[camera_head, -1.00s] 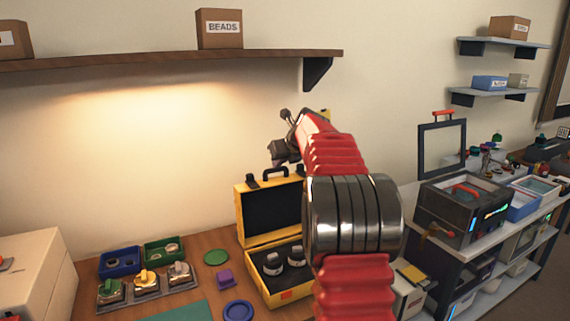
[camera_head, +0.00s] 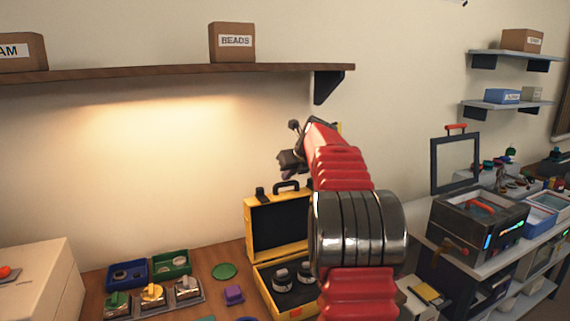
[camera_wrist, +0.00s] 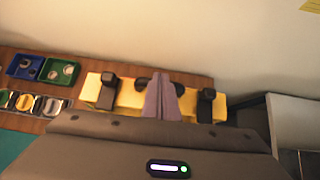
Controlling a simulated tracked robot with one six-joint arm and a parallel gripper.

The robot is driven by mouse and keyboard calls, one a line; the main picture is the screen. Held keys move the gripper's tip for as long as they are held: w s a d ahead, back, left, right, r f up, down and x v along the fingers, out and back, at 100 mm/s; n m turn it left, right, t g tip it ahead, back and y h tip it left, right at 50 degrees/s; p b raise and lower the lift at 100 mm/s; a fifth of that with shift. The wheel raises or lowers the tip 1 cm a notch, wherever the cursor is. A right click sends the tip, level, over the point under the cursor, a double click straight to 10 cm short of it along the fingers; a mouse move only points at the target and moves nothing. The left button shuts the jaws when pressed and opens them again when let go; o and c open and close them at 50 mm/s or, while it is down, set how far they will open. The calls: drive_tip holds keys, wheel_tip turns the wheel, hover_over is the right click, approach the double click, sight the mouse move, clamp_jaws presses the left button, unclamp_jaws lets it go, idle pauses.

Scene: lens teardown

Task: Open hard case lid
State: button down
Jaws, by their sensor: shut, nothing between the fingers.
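The yellow hard case (camera_head: 263,226) stands on the wooden bench with its lid raised upright, showing a black lining. Its black handle (camera_head: 286,187) and a latch are on the lid's top edge. Round lens parts (camera_head: 282,277) sit in the base; my arm covers the case's right side. In the wrist view the lid's yellow edge (camera_wrist: 130,95) shows with two black latches. My gripper (camera_head: 288,165) is above the lid in the head view. In the wrist view its purple fingers (camera_wrist: 161,98) are together and empty, overlapping the handle; I cannot tell whether they touch it.
Blue and green bins (camera_head: 128,273) and a tray of colored parts (camera_head: 153,297) stand left of the case. A purple block (camera_head: 233,295) and green disc (camera_head: 224,271) lie nearby. A shelf (camera_head: 180,70) hangs above; a cluttered grey bench stands right.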

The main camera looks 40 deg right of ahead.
wheel_tip(320, 180, up, 11)
drive_tip(key=w, duration=0.1)
drive_tip(key=shift+w+d, duration=0.15)
idle(1.2)
drive_tip(key=shift+r, duration=0.15)
idle(0.6)
